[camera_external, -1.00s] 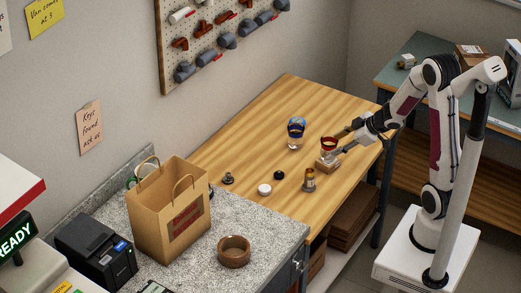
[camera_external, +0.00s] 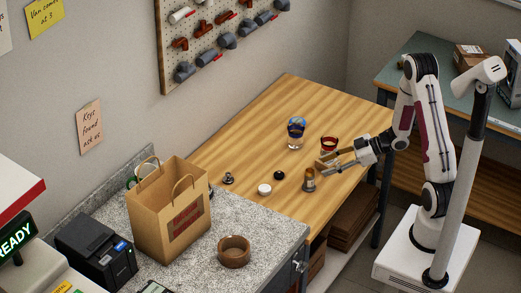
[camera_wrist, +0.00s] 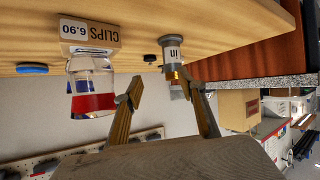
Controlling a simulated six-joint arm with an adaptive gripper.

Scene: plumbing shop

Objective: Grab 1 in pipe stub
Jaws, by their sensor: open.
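The pipe stub (camera_external: 309,181) stands upright near the table's front edge. My gripper (camera_external: 322,168) is open and empty, just right of and above the stub in the external view. In the wrist view, the stub is beyond the fingertips of my gripper (camera_wrist: 160,78), close to the right finger and not clearly between the two. I cannot tell whether that finger touches it.
A clear container with a red band (camera_wrist: 92,88) is by a "CLIPS 6.90" block (camera_wrist: 89,33). A blue-topped glass (camera_external: 296,134), black knob (camera_external: 279,175), white cap (camera_external: 264,189) and grey fitting (camera_external: 229,178) stand apart. The table's back left is clear.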

